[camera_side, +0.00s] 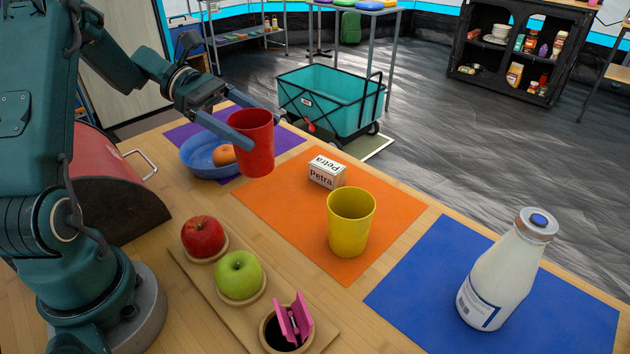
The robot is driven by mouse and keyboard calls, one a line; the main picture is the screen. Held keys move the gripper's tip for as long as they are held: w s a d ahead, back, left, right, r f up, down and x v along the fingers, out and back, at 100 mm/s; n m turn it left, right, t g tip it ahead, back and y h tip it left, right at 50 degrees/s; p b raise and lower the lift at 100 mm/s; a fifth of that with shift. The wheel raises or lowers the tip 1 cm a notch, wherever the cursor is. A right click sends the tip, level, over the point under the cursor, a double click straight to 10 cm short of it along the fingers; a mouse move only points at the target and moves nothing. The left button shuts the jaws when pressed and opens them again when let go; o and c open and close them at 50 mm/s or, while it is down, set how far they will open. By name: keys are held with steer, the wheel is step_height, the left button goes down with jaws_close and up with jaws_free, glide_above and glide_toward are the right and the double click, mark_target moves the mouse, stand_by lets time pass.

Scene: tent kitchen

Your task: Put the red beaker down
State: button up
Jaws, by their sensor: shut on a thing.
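The red beaker (256,150) is upright in the side view, left of centre. My gripper (243,128) is shut on it near its upper part, with one finger across its left side and the other partly hidden behind it. I cannot tell for sure whether the base is off the table.
A blue bowl (196,158) with an orange fruit (223,155) is just left of the beaker. A Petra box (326,172) and yellow beaker (350,225) stand on the orange mat. A milk bottle (507,272) stands on the blue mat (430,268). A wooden fruit holder (205,282) is in front.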

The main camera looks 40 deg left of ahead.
step_height(320, 180, down, 9)
steer(key=shift+r, duration=0.2)
steer(key=shift+f, duration=0.1)
steer(key=o, duration=1)
steer(key=shift+o, duration=0.2)
steer(key=v, duration=0.6)
steer(key=m+y, duration=1.3)
steer(key=m, duration=0.9)
glide_toward(257, 168)
steer(key=s+d+f, duration=0.1)
steer(key=s+d, duration=0.4)
steer(key=s, duration=0.3)
steer(key=shift+f, duration=0.2)
